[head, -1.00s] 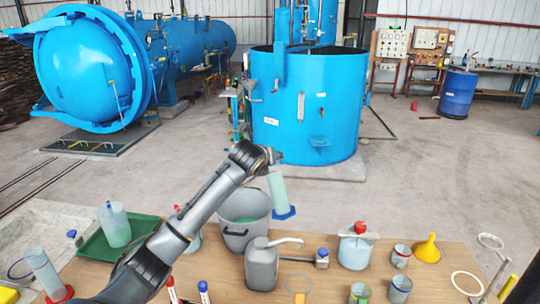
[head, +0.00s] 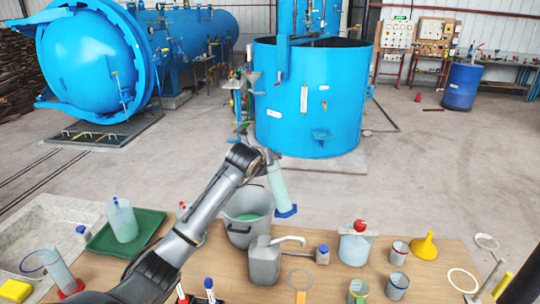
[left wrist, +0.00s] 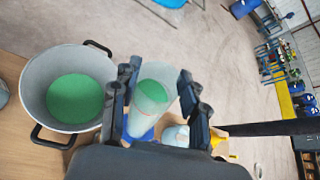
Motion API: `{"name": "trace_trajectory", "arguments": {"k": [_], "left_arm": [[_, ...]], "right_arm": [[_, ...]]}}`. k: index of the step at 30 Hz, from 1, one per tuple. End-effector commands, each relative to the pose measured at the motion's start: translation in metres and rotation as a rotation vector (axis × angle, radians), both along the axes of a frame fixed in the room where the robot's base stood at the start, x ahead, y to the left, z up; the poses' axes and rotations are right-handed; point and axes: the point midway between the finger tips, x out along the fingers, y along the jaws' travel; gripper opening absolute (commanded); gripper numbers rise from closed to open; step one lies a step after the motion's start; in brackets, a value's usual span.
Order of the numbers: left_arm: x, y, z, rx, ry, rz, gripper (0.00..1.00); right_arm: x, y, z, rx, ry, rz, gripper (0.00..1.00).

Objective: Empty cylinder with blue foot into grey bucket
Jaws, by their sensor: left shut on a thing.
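My left gripper (head: 268,158) is shut on the upper part of a clear cylinder (head: 279,186) with a blue foot (head: 287,211). The cylinder is tilted, its top leaning left toward the grey bucket (head: 240,228) and its foot down to the right. In the left wrist view, the cylinder (left wrist: 150,100) sits between the fingers (left wrist: 152,88) with green liquid inside. The bucket (left wrist: 38,75) is beside it on the left and holds green liquid (left wrist: 75,98). I see no stream between them. My right gripper is not in view.
A grey jerrycan (head: 263,266) stands just in front of the bucket. A red-capped bottle (head: 354,246), several cans and a yellow funnel (head: 424,246) are to the right. A green tray (head: 100,242) with a beaker (head: 122,222) and a red-footed cylinder (head: 57,268) are to the left.

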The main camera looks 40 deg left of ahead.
Motion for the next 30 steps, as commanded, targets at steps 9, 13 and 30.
{"name": "trace_trajectory", "arguments": {"k": [9, 13, 30], "left_arm": [[-0.001, 0.008, 0.001, -0.073, -0.01, 0.002, 0.0], [-0.002, 0.011, -0.002, -0.113, -0.013, 0.003, 0.0], [-0.002, 0.018, -0.028, -0.405, -0.046, 0.003, 0.0]], "right_arm": [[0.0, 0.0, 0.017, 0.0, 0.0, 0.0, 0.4], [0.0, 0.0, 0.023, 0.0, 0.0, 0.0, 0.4], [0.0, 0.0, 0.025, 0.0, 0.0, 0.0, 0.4]]}}
